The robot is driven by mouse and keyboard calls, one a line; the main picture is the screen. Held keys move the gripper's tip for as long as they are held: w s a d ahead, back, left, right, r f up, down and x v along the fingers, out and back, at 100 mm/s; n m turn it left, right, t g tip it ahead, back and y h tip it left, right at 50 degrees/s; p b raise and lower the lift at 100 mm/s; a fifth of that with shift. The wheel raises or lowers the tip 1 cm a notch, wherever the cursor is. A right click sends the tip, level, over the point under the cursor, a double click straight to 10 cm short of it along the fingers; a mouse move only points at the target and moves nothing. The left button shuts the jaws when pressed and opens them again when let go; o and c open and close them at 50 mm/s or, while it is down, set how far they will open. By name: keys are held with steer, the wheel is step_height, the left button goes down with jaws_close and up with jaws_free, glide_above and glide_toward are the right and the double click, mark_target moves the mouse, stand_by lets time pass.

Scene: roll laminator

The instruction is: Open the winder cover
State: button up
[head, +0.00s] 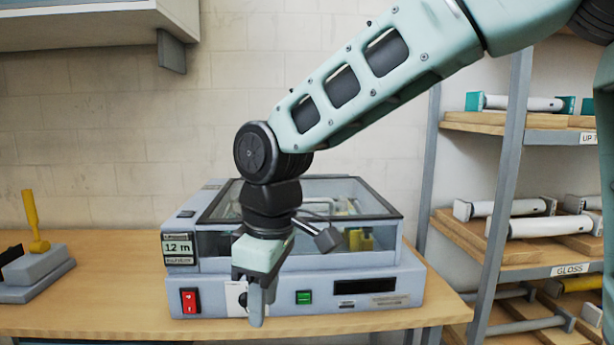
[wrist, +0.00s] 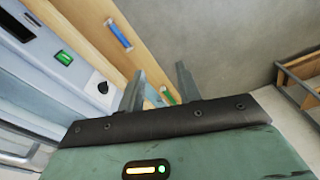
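The roll laminator (head: 345,300) stands on the wooden bench, a pale blue-grey machine with a clear, dark-framed cover (head: 370,206) on top. The cover looks shut and lies flat; my wrist covers part of its front edge. Yellow and grey parts show through the clear panels. My gripper (head: 256,305) points down in front of the machine's front panel, below the cover and apart from it. In the wrist view my gripper (wrist: 161,75) has its two fingers apart with nothing between them. The front panel (wrist: 50,38) shows at the left there.
The front panel has a red switch (head: 190,301), a dial partly hidden by my gripper, and a green button (head: 304,297). A 12 m display (head: 179,248) is at the left. A yellow-handled tool (head: 35,230) stands left; a shelf rack (head: 505,180) with rolls stands right. A cabinet (head: 90,20) hangs upper left.

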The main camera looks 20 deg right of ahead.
steer(key=w+d+r+n+t+p, duration=0.15)
steer(key=w+d+r+p, duration=0.5)
steer(key=w+r, duration=0.85)
steer(key=n+h+p, duration=0.2)
glide_toward(308, 201)
steer(key=p+x, duration=0.1)
steer(key=x, duration=0.3)
steer(key=p+x, duration=0.2)
steer(key=x, duration=0.2)
steer(key=shift+w+d+r, duration=0.1)
steer(key=shift+w, duration=0.15)
jaws_close()
steer(key=shift+r, duration=0.15)
